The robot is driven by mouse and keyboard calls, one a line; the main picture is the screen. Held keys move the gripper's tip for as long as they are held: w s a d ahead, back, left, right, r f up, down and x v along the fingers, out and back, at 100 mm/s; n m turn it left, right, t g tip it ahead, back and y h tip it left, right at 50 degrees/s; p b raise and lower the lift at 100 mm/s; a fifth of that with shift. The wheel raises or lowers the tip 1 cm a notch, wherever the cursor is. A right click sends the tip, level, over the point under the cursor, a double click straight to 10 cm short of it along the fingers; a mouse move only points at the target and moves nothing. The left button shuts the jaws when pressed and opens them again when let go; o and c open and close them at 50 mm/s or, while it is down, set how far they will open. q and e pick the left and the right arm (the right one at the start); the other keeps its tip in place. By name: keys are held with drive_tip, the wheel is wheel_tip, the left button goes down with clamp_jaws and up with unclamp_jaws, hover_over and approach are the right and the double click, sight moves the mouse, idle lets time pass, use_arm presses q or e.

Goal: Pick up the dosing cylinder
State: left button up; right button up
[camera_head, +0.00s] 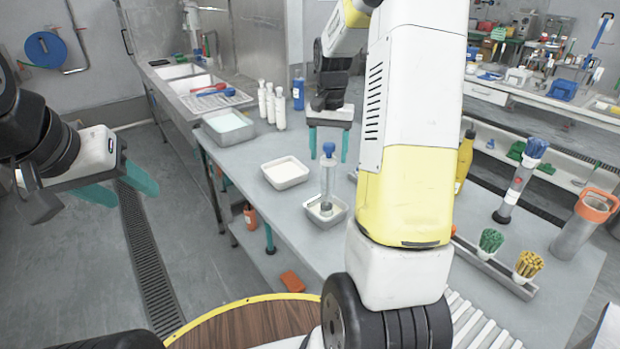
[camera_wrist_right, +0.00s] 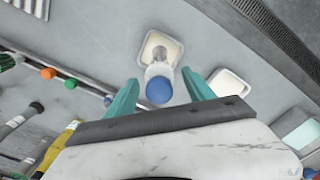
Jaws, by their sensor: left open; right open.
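The dosing cylinder (camera_head: 328,184) is a clear upright tube with a blue top, standing in a small white tray (camera_head: 312,215) on the grey table. In the right wrist view the blue top of the cylinder (camera_wrist_right: 159,90) shows from above, between and just beyond the fingertips. My right gripper (camera_head: 328,143) is open, its teal fingers pointing down above and behind the cylinder's top; it also shows in the right wrist view (camera_wrist_right: 160,92). I cannot tell whether a finger touches it. My left gripper (camera_head: 128,186) is open and empty over the floor at the left.
A white tray (camera_head: 285,172) stands left of the cylinder, and a larger tray (camera_head: 229,127) lies farther back. White bottles (camera_head: 270,104) and a blue bottle (camera_head: 298,92) stand behind. A yellow bottle (camera_head: 464,160) and a brush rack (camera_head: 495,266) are at the right. My right arm hides the table's middle.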

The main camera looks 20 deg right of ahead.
wheel_tip(320, 180, down, 2)
drive_tip(key=shift+c, duration=0.2)
clamp_jaws()
idle(1.4)
